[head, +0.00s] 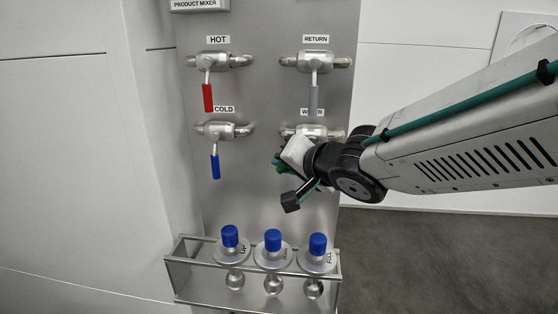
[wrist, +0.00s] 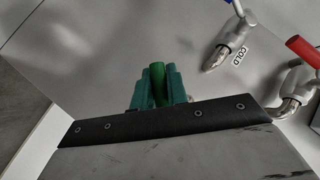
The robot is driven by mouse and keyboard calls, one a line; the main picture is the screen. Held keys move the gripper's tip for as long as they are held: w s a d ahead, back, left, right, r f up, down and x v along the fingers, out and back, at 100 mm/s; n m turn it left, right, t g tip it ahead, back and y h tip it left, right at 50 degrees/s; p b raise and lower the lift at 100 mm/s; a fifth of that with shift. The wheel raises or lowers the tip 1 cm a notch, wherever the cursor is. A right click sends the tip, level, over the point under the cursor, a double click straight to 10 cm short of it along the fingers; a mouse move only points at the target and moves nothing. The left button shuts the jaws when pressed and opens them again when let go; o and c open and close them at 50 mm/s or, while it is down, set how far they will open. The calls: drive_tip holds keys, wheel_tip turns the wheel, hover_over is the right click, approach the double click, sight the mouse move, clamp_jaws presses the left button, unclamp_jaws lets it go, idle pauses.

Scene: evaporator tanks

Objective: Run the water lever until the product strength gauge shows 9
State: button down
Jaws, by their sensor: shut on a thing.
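The water valve (head: 332,132) is at the lower right of the grey panel, under a partly covered WATER label (head: 312,112). My gripper (head: 279,165) is in front of it and hides most of its lever. In the wrist view the green water lever (wrist: 157,84) stands between the two teal fingers of my gripper (wrist: 157,90), which are shut on it. The lever's exact angle is hard to tell. No product strength gauge shows in either view.
The red HOT lever (head: 208,97), grey RETURN lever (head: 314,99) and blue COLD lever (head: 215,166) all hang down. Below, a metal rack (head: 180,272) holds three blue-capped flasks (head: 273,239). Open floor (head: 440,260) lies to the right.

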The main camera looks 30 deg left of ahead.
drive_tip(key=shift+d+f+h, duration=0.2)
drive_tip(key=shift+h, duration=0.1)
idle(0.4)
drive_tip(key=c, duration=1.4)
unclamp_jaws()
drive_tip(key=shift+w, duration=0.1)
drive_tip(key=shift+v, duration=3.95)
